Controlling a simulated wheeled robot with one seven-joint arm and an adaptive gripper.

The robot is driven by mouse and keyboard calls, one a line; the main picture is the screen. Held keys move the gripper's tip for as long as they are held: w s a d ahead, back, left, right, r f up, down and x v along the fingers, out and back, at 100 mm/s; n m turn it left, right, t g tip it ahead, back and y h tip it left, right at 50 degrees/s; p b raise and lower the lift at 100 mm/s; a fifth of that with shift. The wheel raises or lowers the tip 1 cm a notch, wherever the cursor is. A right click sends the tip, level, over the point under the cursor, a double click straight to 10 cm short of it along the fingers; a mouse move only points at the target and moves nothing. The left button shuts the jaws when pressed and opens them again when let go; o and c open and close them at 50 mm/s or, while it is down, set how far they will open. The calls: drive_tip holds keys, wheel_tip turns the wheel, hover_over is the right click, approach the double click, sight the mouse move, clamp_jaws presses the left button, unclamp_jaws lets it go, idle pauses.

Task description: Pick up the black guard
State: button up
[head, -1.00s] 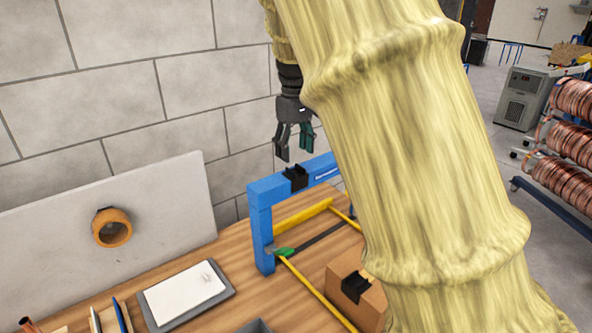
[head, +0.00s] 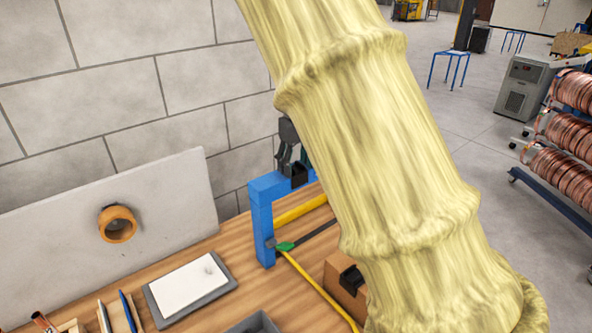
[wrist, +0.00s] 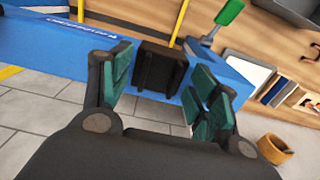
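The black guard (head: 299,175) sits on the top bar of a blue frame (head: 262,225) on the wooden bench. In the wrist view the guard (wrist: 157,72) lies on the blue bar between the two green-padded fingers. My gripper (wrist: 162,78) is open, with one finger to the left of the guard and one to the right. A gap shows on both sides, and I see no grip on it. In the head view my gripper (head: 289,160) is just above the guard, partly hidden behind my arm.
A brown box with a black piece (head: 351,279) stands right of the frame, partly behind my arm. A yellow bar (head: 300,211), a grey-rimmed white tray (head: 191,289) and an orange ring (head: 117,223) on a pale board are nearby. A block wall is behind.

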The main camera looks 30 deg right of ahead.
drive_tip(key=shift+w+f, duration=0.1)
drive_tip(key=c, duration=1)
drive_tip(key=shift+c, duration=0.3)
